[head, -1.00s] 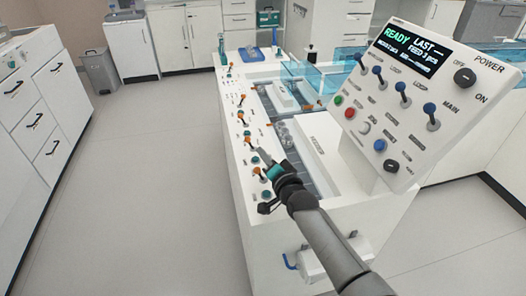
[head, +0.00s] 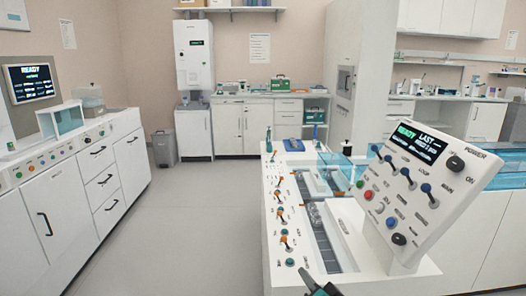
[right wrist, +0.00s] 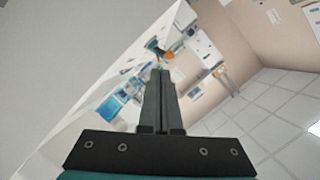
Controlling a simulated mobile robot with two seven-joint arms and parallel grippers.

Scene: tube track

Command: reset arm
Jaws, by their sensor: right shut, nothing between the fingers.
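My right gripper (head: 324,290) shows only in part at the bottom edge of the head view, in front of the white tube track machine (head: 345,287). In the right wrist view its two dark fingers (right wrist: 161,75) lie together, shut with nothing between them. An orange-and-dark lever (right wrist: 158,50) shows just beyond the fingertips in that view; I cannot tell if they touch it. My left gripper is not in view.
A tilted control panel (head: 412,185) reading READY stands at the machine's right, with several blue-tipped switches. Orange and teal levers (head: 280,215) line its left side. A white drawer counter (head: 70,190) stands at left. The floor (head: 190,235) between is clear.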

